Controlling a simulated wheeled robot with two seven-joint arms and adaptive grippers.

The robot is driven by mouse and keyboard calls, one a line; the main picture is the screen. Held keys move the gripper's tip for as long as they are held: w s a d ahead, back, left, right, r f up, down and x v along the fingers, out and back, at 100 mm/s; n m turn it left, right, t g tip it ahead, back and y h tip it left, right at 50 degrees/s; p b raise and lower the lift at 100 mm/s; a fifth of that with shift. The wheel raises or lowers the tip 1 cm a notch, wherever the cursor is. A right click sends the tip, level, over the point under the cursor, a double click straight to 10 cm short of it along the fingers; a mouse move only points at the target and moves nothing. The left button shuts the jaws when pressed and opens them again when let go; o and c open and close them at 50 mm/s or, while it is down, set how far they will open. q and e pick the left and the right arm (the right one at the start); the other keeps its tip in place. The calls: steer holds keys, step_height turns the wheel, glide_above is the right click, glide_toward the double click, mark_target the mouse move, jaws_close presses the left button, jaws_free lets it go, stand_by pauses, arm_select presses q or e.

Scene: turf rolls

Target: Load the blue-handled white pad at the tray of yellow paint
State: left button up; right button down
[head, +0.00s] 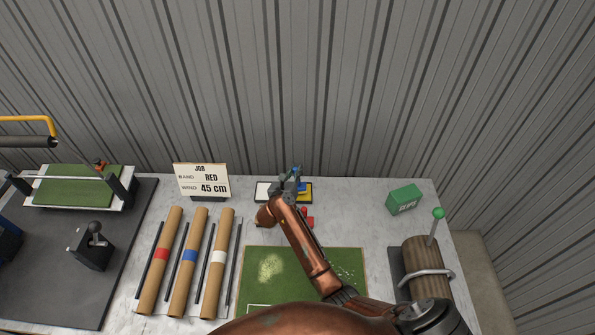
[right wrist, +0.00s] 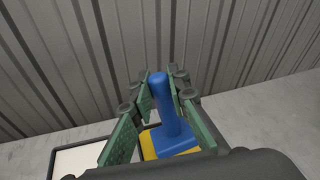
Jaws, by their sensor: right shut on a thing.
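My right gripper (head: 291,182) is at the paint trays near the back of the bench. In the right wrist view its two green-padded fingers (right wrist: 160,100) are shut on the blue handle (right wrist: 167,112), which stands upright between them. In the head view a bit of the blue handle (head: 296,171) shows beside the gripper. The tray of yellow paint (right wrist: 153,144) is directly below the handle; its yellow also shows in the head view (head: 304,194). The white pad is hidden, so I cannot tell whether it touches the paint. My left gripper is out of view.
A white tray (head: 262,190) adjoins on the left, and a red object (head: 308,214) lies in front. A card (head: 202,181) reads BAND RED, WIND 45 cm. Brown tubes with coloured bands (head: 190,255), a green turf piece (head: 265,285), a green box (head: 404,199) and a brown log (head: 425,262) surround.

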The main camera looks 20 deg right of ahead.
step_height(320, 180, up, 7)
steer(key=p, duration=0.6)
stand_by(0.7)
